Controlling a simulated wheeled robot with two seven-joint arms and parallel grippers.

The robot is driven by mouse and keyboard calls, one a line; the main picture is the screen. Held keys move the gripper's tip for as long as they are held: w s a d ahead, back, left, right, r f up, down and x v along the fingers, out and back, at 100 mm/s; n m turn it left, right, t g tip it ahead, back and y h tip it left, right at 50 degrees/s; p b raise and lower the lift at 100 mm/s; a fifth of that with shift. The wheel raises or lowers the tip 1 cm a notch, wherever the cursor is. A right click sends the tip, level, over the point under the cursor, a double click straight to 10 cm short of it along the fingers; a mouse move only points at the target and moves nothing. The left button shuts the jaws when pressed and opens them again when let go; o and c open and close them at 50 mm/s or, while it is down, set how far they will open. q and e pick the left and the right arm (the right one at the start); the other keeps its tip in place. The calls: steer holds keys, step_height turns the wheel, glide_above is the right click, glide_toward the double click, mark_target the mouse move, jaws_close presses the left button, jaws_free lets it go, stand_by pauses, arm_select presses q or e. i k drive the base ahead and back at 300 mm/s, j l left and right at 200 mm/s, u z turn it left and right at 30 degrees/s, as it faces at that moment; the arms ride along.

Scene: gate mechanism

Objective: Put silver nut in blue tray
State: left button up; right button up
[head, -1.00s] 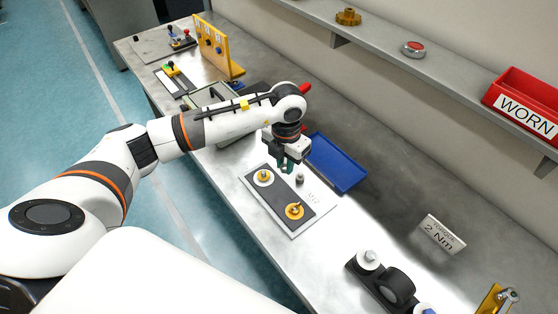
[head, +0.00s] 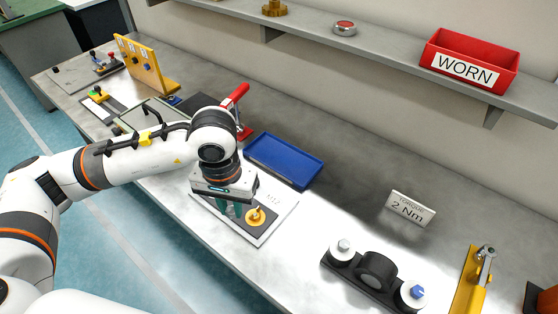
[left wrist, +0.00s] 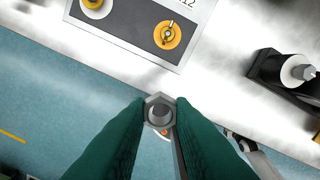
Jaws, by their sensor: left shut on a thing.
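The silver nut (left wrist: 160,110) is a small hex ring pinched between the green fingertips of my left gripper (left wrist: 159,119) in the left wrist view. In the head view my left gripper (head: 230,208) points down in front of the blue tray, over the plate's near-left part. The nut cannot be made out there. The blue tray (head: 284,160) is shallow, looks empty and lies behind and right of the gripper. My right gripper is not in view.
A white plate with a dark panel (head: 248,227) carries a yellow disc (head: 255,216). Another yellow disc (left wrist: 95,5) shows in the wrist view. A red-handled device (head: 237,97) stands left of the tray. A black fixture (head: 375,270) and torque sign (head: 411,208) stand to the right.

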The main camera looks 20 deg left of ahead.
mark_target(289, 164)
steer(key=i+j+z, duration=0.1)
steer(key=j, duration=0.25)
steer(key=i+j, duration=0.15)
steer(key=j, duration=0.2)
steer(key=i+j+z, duration=0.15)
steer(key=j, duration=0.55)
steer(key=i+z, duration=0.1)
steer(key=z, duration=0.9)
